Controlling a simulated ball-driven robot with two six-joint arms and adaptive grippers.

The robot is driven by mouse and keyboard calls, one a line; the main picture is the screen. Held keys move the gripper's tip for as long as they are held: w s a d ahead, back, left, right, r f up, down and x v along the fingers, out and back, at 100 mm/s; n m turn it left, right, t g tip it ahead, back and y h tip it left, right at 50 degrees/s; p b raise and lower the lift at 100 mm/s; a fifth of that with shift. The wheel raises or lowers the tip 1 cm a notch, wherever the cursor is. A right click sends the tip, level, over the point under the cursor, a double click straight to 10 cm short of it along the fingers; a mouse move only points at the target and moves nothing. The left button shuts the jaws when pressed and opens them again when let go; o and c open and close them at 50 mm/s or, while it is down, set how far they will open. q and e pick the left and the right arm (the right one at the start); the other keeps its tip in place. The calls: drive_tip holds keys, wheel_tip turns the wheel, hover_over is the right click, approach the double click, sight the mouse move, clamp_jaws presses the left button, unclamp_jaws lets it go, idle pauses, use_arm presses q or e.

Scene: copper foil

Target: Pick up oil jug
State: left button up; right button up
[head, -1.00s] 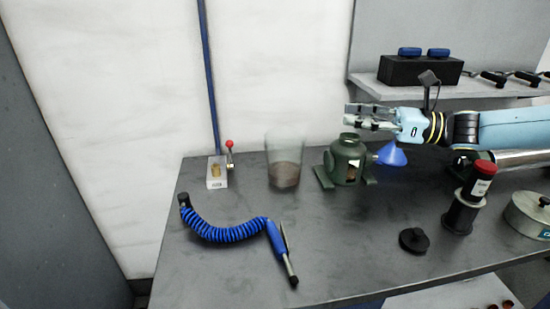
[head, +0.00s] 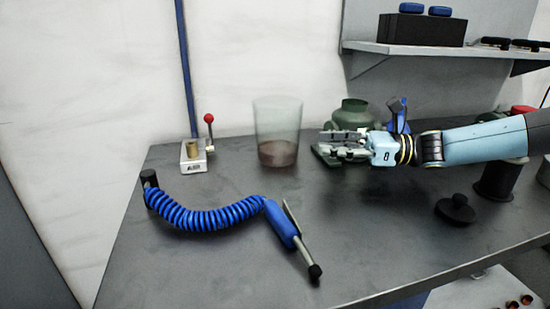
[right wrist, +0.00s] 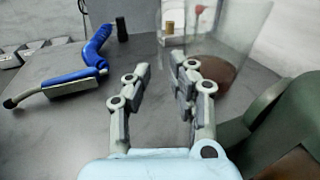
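The oil jug (head: 278,131) is a clear, open-topped container with brown oil in its bottom. It stands upright at the back of the dark table, and also shows in the right wrist view (right wrist: 228,50), partly behind a fingertip. My right gripper (head: 324,143) is in front of the green device, just right of the jug. In the right wrist view its two fingers (right wrist: 157,72) are apart with nothing between them; the jug is beyond the right-hand finger. I cannot tell whether that finger touches it. My left gripper is not in view.
A green cast device (head: 356,110) stands behind my right gripper. A small block with a red-knobbed lever (head: 193,157) is left of the jug. A blue coiled-hose tool (head: 215,218) lies in front. A black knobbed disc (head: 455,208) lies at right. The table's front middle is clear.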

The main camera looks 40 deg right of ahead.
sight(278, 162)
drive_tip(key=shift+w+a+f+b, duration=0.1)
drive_tip(key=shift+f+b, duration=0.2)
drive_tip(key=shift+f, duration=0.3)
drive_tip(key=b+x, duration=0.3)
drive_tip(key=x, duration=0.2)
drive_tip(key=shift+w+a, duration=0.15)
drive_tip(key=b+x, duration=0.3)
drive_tip(key=x, duration=0.1)
drive_tip(key=shift+f+b, duration=0.25)
drive_tip(key=shift+b, duration=0.15)
drive_tip(key=shift+w+a+r, duration=0.1)
drive_tip(key=shift+w+a, duration=0.1)
drive_tip(key=shift+w, duration=0.1)
drive_tip(key=shift+w+a+r, duration=0.1)
drive_tip(key=shift+w+r, duration=0.05)
drive_tip(key=shift+r, duration=0.05)
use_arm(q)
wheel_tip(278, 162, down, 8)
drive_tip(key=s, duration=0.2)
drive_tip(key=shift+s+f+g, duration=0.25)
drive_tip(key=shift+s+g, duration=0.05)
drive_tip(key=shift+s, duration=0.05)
use_arm(e)
clamp_jaws()
